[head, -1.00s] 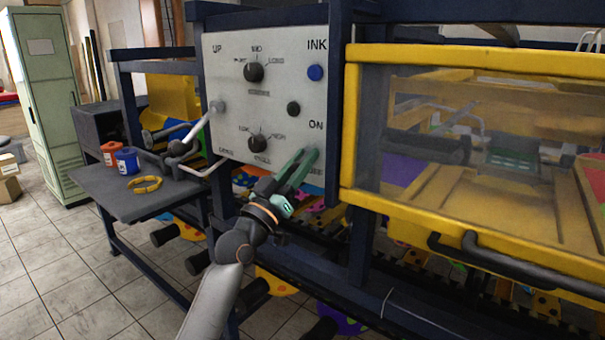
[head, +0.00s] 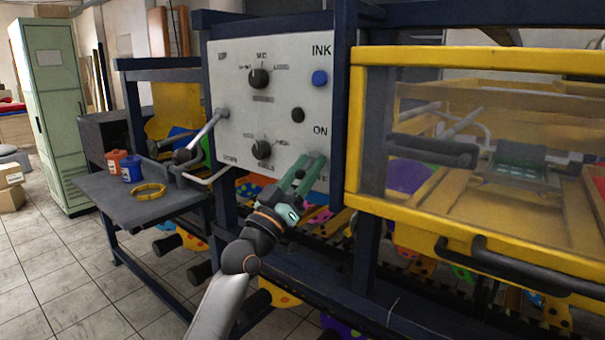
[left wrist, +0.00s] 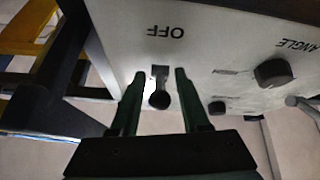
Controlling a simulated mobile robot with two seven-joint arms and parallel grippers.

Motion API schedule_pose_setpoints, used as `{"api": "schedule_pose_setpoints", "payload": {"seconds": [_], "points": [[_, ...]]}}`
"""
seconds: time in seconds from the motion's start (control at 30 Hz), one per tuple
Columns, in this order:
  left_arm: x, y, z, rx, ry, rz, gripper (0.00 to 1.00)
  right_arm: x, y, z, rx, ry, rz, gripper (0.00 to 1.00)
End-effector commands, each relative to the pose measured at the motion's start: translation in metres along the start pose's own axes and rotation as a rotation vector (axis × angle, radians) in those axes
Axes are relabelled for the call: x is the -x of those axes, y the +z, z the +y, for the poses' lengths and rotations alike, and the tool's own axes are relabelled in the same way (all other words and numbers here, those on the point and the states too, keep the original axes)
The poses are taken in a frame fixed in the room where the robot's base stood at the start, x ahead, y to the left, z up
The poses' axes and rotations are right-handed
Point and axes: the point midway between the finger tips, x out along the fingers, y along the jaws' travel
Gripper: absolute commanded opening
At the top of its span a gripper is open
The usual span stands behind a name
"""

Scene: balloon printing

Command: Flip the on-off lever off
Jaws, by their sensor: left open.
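The on-off lever (left wrist: 160,98) is a short dark lever with a round knob on the white control panel (head: 230,120). In the left wrist view the panel appears upside down, and the lever's knob lies on the side away from the OFF label (left wrist: 166,32). My right gripper is not in view.
The panel also has dark knobs (head: 259,78), a blue button (head: 319,78) and a long grey lever (head: 208,128) at its left. A yellow-framed window (head: 352,130) is to the right. A side table (head: 110,190) holds two ink pots and a yellow ring.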

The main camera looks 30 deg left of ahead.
Motion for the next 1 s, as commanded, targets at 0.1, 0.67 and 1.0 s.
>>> {"api": "schedule_pose_setpoints", "payload": {"seconds": [0.1,0.67,1.0], "points": [[0.008,0.001,0.000,0.000,0.000,-0.001,0.46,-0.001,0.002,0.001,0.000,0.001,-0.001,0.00],[0.103,0.002,0.000,-0.001,0.000,-0.002,0.46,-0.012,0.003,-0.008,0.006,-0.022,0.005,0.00],[0.124,0.000,0.000,-0.001,0.000,0.001,0.46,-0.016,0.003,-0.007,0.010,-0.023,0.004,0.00]]}}
